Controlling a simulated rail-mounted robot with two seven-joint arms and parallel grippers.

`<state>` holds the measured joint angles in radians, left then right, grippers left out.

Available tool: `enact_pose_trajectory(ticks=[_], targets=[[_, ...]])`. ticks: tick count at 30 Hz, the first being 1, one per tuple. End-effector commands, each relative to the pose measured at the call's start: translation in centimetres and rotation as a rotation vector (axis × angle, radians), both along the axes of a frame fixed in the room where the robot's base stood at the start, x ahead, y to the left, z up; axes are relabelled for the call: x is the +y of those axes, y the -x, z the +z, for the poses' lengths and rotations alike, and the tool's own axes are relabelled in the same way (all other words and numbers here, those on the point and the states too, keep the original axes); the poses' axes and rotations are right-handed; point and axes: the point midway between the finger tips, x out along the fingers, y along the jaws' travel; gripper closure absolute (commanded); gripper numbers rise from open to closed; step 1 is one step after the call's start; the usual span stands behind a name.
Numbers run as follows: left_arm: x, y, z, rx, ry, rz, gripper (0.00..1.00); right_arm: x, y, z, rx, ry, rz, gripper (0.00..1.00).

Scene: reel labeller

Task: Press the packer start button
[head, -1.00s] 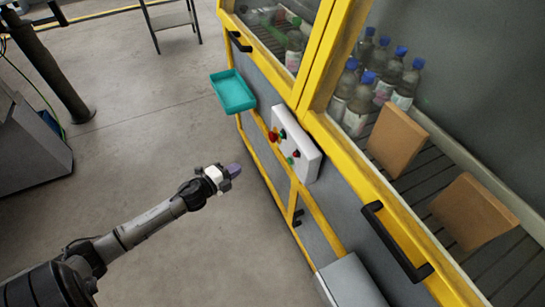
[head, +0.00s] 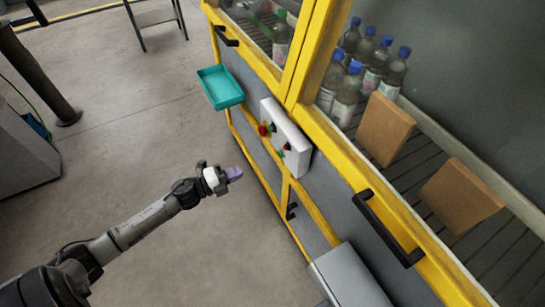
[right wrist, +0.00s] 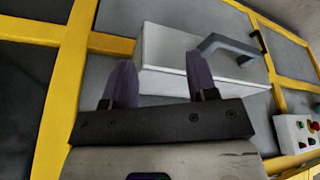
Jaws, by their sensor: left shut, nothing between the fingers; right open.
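The light grey control box (head: 287,138) is fixed to the front of the yellow-framed machine. It carries a large red button (head: 263,129) and several smaller red and green ones, including a green button (head: 281,153) near its lower end. I cannot read any labels, so I cannot tell which is the packer start. My left gripper (head: 237,173) is shut and empty, left of and apart from the box, pointing towards the machine. In the right wrist view my right gripper (right wrist: 158,65) is open and empty, and the control box (right wrist: 290,133) shows at the right edge.
A teal tray (head: 220,88) sticks out from the machine beyond the control box. A dark handle (head: 388,230) and a grey case (head: 350,278) are nearer. The case, with its handle, lies ahead of my right gripper (right wrist: 180,62). Bottles and brown cartons stand inside the machine.

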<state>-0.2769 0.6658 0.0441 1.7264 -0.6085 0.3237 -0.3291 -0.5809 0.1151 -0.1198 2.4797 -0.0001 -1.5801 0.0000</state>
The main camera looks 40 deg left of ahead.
Motion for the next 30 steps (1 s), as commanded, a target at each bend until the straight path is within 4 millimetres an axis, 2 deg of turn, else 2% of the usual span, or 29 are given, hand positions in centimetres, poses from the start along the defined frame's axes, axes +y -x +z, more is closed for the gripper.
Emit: enact_pose_trajectory(ticks=[18, 24, 30], targets=[[-3.5, -9.3, -0.2, -0.003, -0.001, 0.001, 1.00, -0.1, 0.0, -1.2, 0.000, 0.006, 0.004, 0.47], [-4.4, -11.4, -0.3, -0.001, -0.001, 0.001, 1.00, -0.3, 0.0, -1.5, 0.000, 0.009, 0.006, 0.47], [-4.8, -12.4, -0.3, -0.001, 0.000, 0.001, 1.00, -0.3, 0.0, -1.7, 0.000, 0.009, 0.006, 0.47]])
